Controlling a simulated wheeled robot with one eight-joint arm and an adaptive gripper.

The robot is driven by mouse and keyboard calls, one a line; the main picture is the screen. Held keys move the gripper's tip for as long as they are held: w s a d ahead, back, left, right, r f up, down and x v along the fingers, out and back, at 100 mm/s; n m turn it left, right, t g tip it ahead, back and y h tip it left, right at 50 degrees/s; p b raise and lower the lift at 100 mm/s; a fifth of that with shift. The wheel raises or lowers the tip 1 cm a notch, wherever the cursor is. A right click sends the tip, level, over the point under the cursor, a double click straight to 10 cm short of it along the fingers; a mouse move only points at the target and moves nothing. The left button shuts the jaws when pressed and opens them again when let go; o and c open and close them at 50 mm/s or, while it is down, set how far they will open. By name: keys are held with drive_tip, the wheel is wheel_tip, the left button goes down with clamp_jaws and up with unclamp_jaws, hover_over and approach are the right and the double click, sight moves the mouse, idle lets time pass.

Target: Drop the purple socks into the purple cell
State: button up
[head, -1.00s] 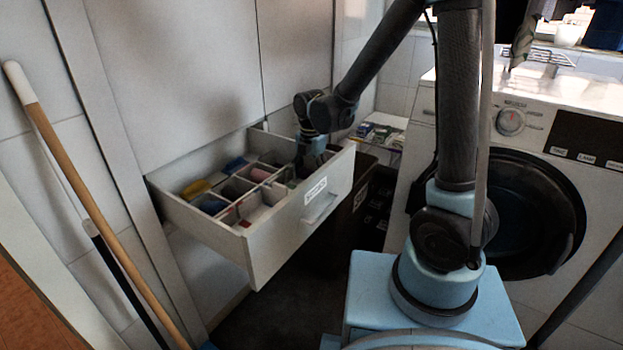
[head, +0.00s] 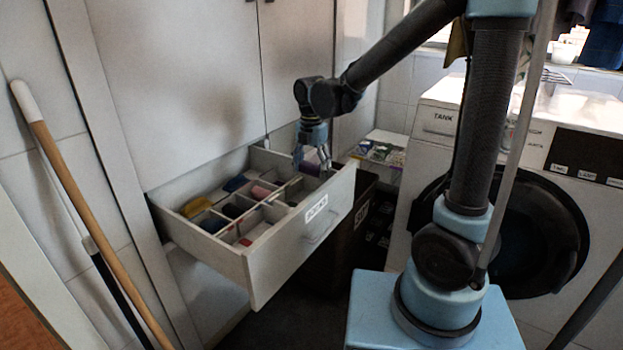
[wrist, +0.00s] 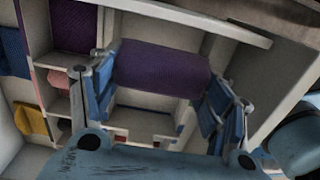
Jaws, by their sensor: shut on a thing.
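My gripper (wrist: 160,92) has its blue fingers on both ends of the rolled purple socks (wrist: 160,68), which lie crosswise between them in the wrist view. In the head view my gripper (head: 314,160) hangs over the right part of the open drawer; the socks cannot be made out there. A cell with a dark purple inside (wrist: 75,26) shows at the upper left of the wrist view, left of the socks. A white divider stands between it and the space beneath the socks.
The white drawer (head: 250,262) is divided into several cells. A yellow item (head: 196,206) and a blue item (head: 235,183) lie in its left part.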

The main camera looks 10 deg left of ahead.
drive_tip(key=shift+r, duration=0.35)
